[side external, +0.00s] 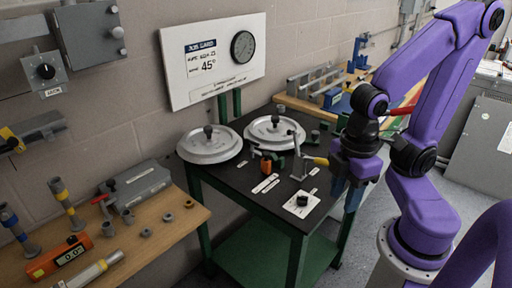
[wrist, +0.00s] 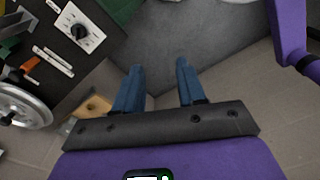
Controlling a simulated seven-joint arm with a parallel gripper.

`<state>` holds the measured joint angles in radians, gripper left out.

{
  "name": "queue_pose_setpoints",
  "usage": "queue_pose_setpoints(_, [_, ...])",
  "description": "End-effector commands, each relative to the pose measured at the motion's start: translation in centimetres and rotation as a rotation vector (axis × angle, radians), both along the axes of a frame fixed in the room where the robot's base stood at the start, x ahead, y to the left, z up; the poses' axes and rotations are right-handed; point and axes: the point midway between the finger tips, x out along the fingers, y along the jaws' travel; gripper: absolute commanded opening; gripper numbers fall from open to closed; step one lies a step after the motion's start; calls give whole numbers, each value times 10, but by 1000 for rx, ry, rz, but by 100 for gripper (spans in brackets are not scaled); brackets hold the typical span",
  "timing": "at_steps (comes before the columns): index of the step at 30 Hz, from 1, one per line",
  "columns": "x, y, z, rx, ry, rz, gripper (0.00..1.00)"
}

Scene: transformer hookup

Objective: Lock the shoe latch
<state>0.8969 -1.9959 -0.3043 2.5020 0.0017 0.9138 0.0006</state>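My gripper (side external: 347,203) is in the air at the right edge of the black-topped table (side external: 232,178). In the wrist view its two blue fingers (wrist: 159,66) are apart, with only grey floor between them. No part is plainly marked as the shoe latch. An upright grey post (side external: 306,190) and a yellow handle (side external: 318,161) stand close left of my gripper. A small orange part (side external: 266,165) sits mid-table; an orange part also shows in the wrist view (wrist: 31,64). A black knob on a white plate (side external: 301,201) is near the front corner.
Two round grey discs with black knobs (side external: 209,146) (side external: 268,131) lie at the back of the table. A white board with a gauge (side external: 213,61) stands behind. A wooden bench with tools (side external: 158,230) is at left. Floor shows open below my gripper in the wrist view.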

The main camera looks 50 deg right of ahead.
Motion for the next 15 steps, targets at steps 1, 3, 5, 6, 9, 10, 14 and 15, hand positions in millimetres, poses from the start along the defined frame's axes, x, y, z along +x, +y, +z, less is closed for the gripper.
queue_pose_setpoints(1, [1,0,0,-1,0,-3,22])
queue_pose_setpoints(3, [6,2,1,-5,-4,-14,0])
queue_pose_setpoints(5, [12,5,2,-13,-8,-30,0])
queue_pose_setpoints(6, [19,7,3,-19,-13,-45,0])
queue_pose_setpoints(9, [41,13,7,-43,-30,-96,0])
queue_pose_setpoints(10, [48,15,8,-51,-36,-114,0])
queue_pose_setpoints(14, [85,22,12,-89,-62,-198,0])
queue_pose_setpoints(15, [96,23,13,-102,-72,-224,0])
